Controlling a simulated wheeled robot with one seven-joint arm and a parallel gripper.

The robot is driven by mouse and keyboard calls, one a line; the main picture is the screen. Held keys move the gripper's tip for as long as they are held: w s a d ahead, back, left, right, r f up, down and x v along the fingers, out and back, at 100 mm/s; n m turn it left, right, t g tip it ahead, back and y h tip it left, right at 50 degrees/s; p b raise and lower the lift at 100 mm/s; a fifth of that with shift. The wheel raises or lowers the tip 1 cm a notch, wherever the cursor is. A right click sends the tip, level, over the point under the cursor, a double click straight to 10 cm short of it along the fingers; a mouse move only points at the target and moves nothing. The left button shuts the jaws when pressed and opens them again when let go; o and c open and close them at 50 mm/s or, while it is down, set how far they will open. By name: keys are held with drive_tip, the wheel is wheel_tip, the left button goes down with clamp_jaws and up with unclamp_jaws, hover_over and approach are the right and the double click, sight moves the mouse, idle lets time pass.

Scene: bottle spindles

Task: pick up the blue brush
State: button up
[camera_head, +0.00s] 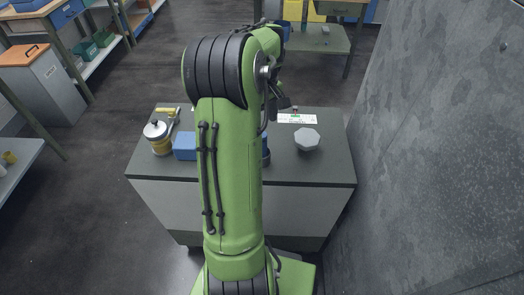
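I cannot clearly make out the blue brush. A blue block-shaped thing (185,146) sits on the dark top of the grey cabinet (320,176), and my green arm hides its right side. A small dark-blue piece (266,151) shows just right of the arm on the same top. I cannot tell whether either is the brush. My gripper (281,101) shows only as a small dark part right of the arm, over the back of the cabinet. Its fingers are not clear, and I see nothing held.
A yellow and silver container with a handle (160,138) stands at the cabinet's left. A grey faceted piece (307,139) and a white label card (297,119) are on the right. A grey wall (440,150) rises close at right. Shelves (15,165) line the left.

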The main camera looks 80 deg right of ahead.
wheel_tip(320, 180, down, 4)
drive_tip(key=shift+b, duration=0.4)
wheel_tip(320, 180, down, 6)
drive_tip(key=shift+a+r+b, duration=0.1)
drive_tip(key=shift+a+b, duration=0.05)
drive_tip(key=shift+b, duration=0.85)
drive_tip(key=shift+r, duration=0.1)
clamp_jaws()
wheel_tip(320, 180, up, 10)
drive_tip(key=p, duration=0.3)
